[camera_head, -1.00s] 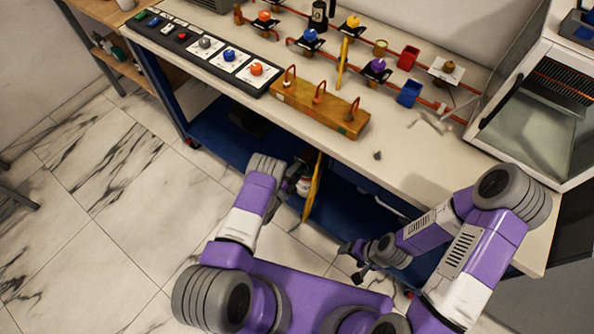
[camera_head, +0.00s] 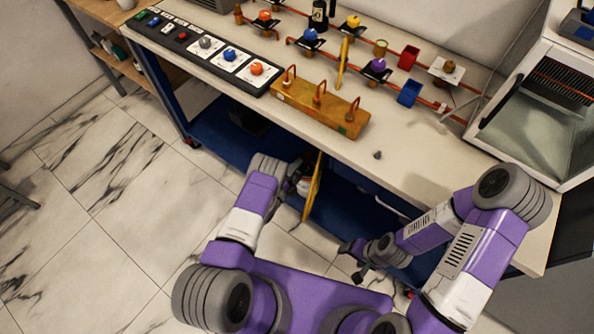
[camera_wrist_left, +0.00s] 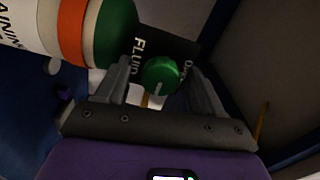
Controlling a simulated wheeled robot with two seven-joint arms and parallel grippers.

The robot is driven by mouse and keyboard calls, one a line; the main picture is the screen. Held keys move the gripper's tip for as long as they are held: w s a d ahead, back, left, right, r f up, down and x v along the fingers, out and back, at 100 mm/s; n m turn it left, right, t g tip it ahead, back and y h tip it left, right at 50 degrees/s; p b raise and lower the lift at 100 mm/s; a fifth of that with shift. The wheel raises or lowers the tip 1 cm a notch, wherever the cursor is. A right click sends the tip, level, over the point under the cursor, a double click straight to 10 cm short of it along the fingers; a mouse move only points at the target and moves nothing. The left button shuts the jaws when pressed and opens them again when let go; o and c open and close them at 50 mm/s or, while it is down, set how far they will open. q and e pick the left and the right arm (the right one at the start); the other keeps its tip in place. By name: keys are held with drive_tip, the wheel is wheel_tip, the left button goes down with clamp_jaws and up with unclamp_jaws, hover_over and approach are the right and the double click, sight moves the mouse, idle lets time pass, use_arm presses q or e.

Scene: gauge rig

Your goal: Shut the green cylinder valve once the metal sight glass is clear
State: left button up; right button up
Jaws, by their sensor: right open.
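In the left wrist view, a green round valve knob (camera_wrist_left: 161,75) with a pale mark sits before a black plate (camera_wrist_left: 180,47) lettered "FLUID". Beside it is a cylinder (camera_wrist_left: 88,28) with white, orange and green bands. My left gripper (camera_wrist_left: 158,72) has its fingers apart, one on each side of the knob; contact is not clear. My right gripper (camera_head: 355,260) is open and empty in front of the bench. A brass-coloured cup-like part (camera_head: 380,47) stands on the bench; I cannot tell whether it is the metal sight glass.
The bench (camera_head: 430,165) carries a red cup (camera_head: 408,57), a blue cup (camera_head: 409,93), a purple knob (camera_head: 378,65), a wooden block with copper hooks (camera_head: 320,108) and a black control panel (camera_head: 215,52). A yellow upright plate (camera_head: 313,188) stands below the bench edge. A glass-fronted cabinet (camera_head: 535,100) is at right.

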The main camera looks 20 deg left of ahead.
use_arm(q)
drive_tip(key=p+v, duration=0.2)
drive_tip(key=v, duration=0.5)
drive_tip(key=shift+s, duration=0.25)
drive_tip(key=shift+a, duration=0.1)
drive_tip(key=s+d+r+n+g+y+p, duration=0.1)
drive_tip(key=s+d+r+n+g+p, duration=0.2)
drive_tip(key=s+r+n+g, duration=0.3)
drive_tip(key=s+d+r+n+g+y+p, duration=0.1)
drive_tip(key=s+d+r+n+g+p, duration=0.2)
drive_tip(key=n, duration=1.4)
drive_tip(key=s+d+r+g, duration=0.3)
drive_tip(key=s+g, duration=0.4)
drive_tip(key=s, duration=0.3)
drive_tip(key=shift+s+r+g, duration=0.3)
drive_tip(key=shift+s+r, duration=0.05)
drive_tip(key=shift+r, duration=0.45)
